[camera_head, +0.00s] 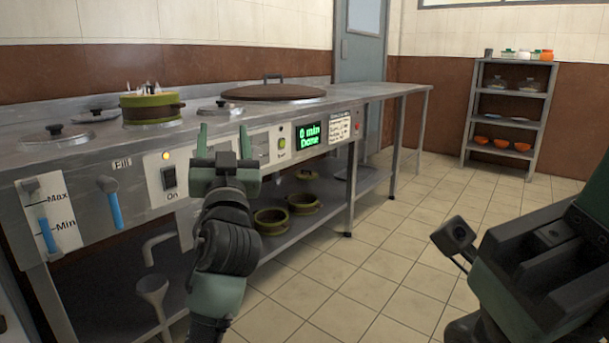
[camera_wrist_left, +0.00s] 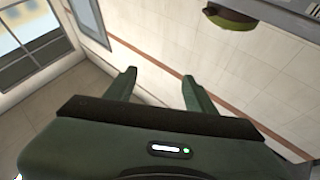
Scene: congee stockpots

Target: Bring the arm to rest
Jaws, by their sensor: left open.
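My left gripper (camera_head: 222,135) is raised in front of the steel cooking counter (camera_head: 378,91), with its two fingers pointing up and apart. In the left wrist view its fingers (camera_wrist_left: 156,90) are also apart, with nothing between them. In the head view it covers part of the counter's front panel between the power switch (camera_head: 169,178) and the start button (camera_head: 282,143). My right arm (camera_head: 535,265) shows at the lower right; its fingertips cannot be made out.
A green and brown pot (camera_head: 151,108) stands on the counter, near lids and a large brown cover (camera_head: 281,91). The display (camera_head: 309,136) reads "0 min Done". Several pots sit on the lower shelf. A shelf rack (camera_head: 508,118) stands at the back right. The tiled floor between is clear.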

